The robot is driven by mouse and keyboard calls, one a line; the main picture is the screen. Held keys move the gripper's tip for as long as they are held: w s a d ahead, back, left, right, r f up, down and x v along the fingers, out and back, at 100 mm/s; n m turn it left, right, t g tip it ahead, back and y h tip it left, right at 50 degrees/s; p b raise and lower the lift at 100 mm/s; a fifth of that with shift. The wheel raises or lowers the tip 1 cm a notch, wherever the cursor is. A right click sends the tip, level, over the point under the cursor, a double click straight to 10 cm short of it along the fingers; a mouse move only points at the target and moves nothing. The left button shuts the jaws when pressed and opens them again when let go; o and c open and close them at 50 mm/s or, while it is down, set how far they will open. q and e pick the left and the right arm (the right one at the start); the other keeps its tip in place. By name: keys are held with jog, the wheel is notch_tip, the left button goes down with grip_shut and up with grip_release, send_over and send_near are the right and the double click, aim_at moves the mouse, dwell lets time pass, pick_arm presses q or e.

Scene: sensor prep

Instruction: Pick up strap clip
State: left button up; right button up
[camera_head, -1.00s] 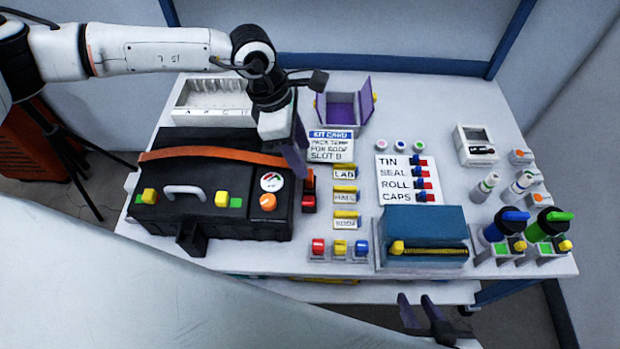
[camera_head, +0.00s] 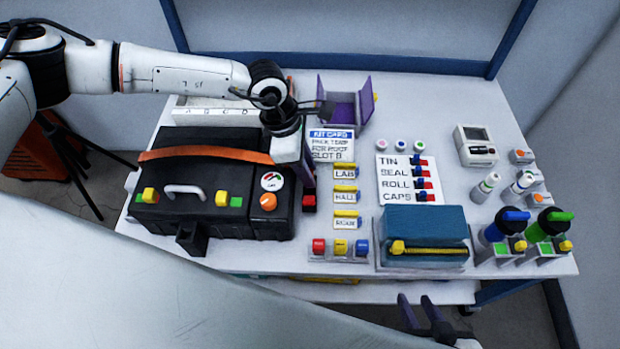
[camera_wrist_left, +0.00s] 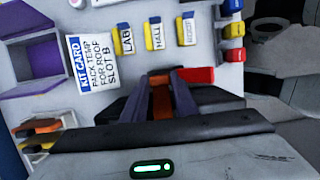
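The strap clip (camera_head: 309,203), a small red and black piece, sits by the right side of the black case, near the end of the orange strap. It also shows in the wrist view as a red block (camera_wrist_left: 198,75) beside the fingers. My left gripper (camera_head: 308,174) points down at the clip. Its purple fingers (camera_wrist_left: 162,85) stand apart in the wrist view, with an orange strip between them. The left fingers partly hide the clip in the head view; I cannot tell whether they touch it. My right gripper (camera_head: 419,310) is open and empty at the table's front edge.
The black case (camera_head: 225,160) stands left of the clip. The kit card (camera_head: 331,144) and yellow-tabbed labels (camera_head: 345,197) lie to its right. A purple open box (camera_head: 343,105) stands behind. A blue case (camera_head: 425,230) and bottles (camera_head: 505,225) are further right.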

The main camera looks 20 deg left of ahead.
pick_arm(q)
notch_tip(320, 180, up, 14)
jog(key=p, duration=0.2)
dwell(0.6)
jog(key=s+a+f+b, duration=0.1)
jog(key=s+a, duration=0.3)
jog(key=a, duration=0.5)
jog(key=shift+s+a+f, duration=0.25)
jog(key=shift+s+f, duration=0.1)
jog(key=shift+f, duration=0.3)
jog(key=shift+a, duration=0.1)
